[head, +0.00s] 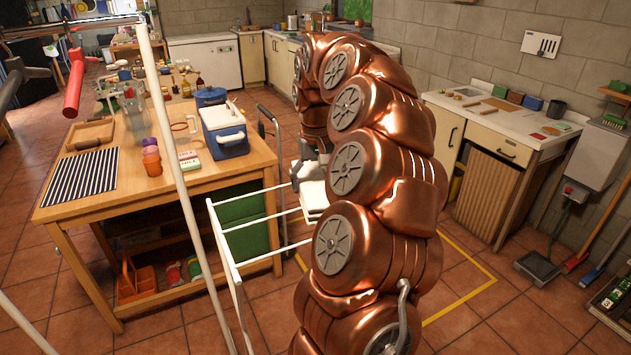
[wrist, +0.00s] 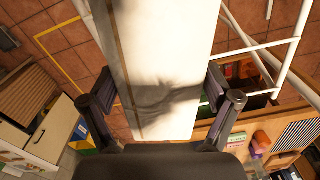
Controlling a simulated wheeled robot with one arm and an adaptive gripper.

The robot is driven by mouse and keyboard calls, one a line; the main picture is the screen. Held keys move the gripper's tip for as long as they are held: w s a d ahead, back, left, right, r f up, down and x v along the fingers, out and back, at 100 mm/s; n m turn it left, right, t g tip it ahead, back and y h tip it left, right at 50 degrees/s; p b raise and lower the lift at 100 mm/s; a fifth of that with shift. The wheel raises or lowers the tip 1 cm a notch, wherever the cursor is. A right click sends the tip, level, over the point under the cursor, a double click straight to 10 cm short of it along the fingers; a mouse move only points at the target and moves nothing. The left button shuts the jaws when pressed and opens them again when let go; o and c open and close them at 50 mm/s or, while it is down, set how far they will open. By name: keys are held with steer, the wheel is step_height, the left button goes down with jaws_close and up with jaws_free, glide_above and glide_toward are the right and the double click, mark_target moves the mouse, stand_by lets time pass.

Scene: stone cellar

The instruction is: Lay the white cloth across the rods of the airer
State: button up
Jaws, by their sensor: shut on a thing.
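My gripper is shut on the cloth. The white airer (head: 228,262) has thin rods that run towards the cloth and behind my arm. Rods of the airer (wrist: 262,46) also show beside the cloth in the wrist view. Whether cloth and rods touch is unclear.
A wooden table (head: 150,200) with a striped mat (head: 80,178), bottles and a blue cool box (head: 224,130) stands left of the airer. White pipes cross the left foreground. A counter (head: 500,115) lines the right wall.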

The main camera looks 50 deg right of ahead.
step_height(320, 180, down, 7)
steer(key=b, duration=0.4)
steer(key=shift+r, duration=0.2)
steer(key=o, duration=1.2)
steer(key=shift+r, duration=0.1)
steer(key=shift+r+p, duration=1.35)
steer(key=shift+r, duration=3.1)
steer(key=shift+a, duration=0.1)
